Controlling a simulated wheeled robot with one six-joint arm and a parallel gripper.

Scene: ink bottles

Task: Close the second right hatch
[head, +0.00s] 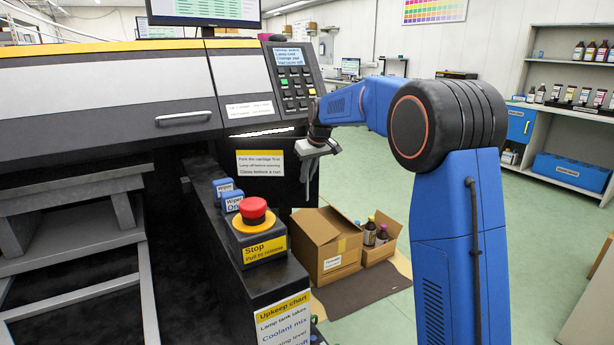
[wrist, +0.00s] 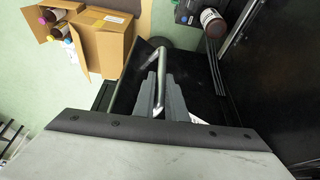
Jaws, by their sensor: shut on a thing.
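My gripper (head: 316,151) is at the right end of the printer, below the keypad, in the head view. In the wrist view its grey fingers (wrist: 172,98) are shut on a bent silver handle (wrist: 151,62). The handle belongs to a black hatch panel (wrist: 203,88) beside the printer's dark body. A bottle (wrist: 212,22) shows near a dark opening beyond the hatch in the wrist view.
A cardboard box (head: 325,243) and a smaller box with bottles (head: 380,246) stand on the floor just right of the hatch. A red stop button (head: 253,209) stands on the console in front. Green floor lies open further right.

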